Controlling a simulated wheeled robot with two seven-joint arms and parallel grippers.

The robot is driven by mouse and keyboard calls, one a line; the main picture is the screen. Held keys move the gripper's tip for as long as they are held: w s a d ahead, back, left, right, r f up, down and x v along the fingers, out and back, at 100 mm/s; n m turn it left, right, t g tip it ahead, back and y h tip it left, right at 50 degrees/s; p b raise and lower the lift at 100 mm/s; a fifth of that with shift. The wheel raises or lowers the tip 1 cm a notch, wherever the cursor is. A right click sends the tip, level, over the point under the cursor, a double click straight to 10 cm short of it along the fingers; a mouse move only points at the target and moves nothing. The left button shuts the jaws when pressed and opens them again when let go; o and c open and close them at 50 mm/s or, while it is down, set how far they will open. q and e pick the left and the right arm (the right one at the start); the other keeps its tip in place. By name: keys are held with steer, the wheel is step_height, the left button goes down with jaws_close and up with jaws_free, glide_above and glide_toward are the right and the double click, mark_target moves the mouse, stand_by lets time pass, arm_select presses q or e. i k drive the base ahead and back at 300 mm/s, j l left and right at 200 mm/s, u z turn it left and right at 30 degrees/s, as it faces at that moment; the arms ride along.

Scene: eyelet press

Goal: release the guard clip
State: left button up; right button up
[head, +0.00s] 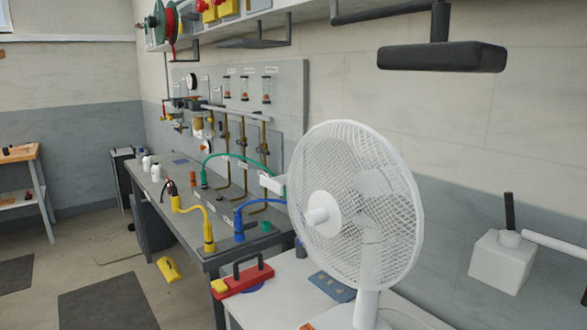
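A white desk fan (361,210) with a round mesh guard (397,175) stands upright at the front right. A white hub (318,215) sits at the middle of the guard. A small pale block (273,184) shows at the guard's left rim; I cannot tell whether it is the guard clip or whether it touches the rim. No other part is clearly a clip. Neither of my grippers can be made out in this view.
A red tool case (243,279) and a blue-grey pad (332,287) lie left of the fan. Behind is a dark bench (222,233) with yellow and blue hoses. A dark bar (442,57) hangs at upper right, and a white block (504,262) is at right.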

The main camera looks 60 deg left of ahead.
mark_target(275, 185)
steer(key=j, duration=0.55)
steer(key=k+j+z, duration=0.15)
steer(key=j, duration=0.9)
steer(key=j+z, duration=0.15)
steer(key=j, duration=0.35)
steer(key=k+j, duration=0.1)
steer(key=j, duration=0.7)
steer(key=k+j, duration=0.15)
steer(key=j, duration=0.25)
steer(key=k+j, duration=0.1)
steer(key=j, duration=0.3)
steer(key=k+l, duration=0.2)
steer(key=l, duration=0.15)
steer(key=k+l, duration=0.2)
steer(key=l, duration=0.15)
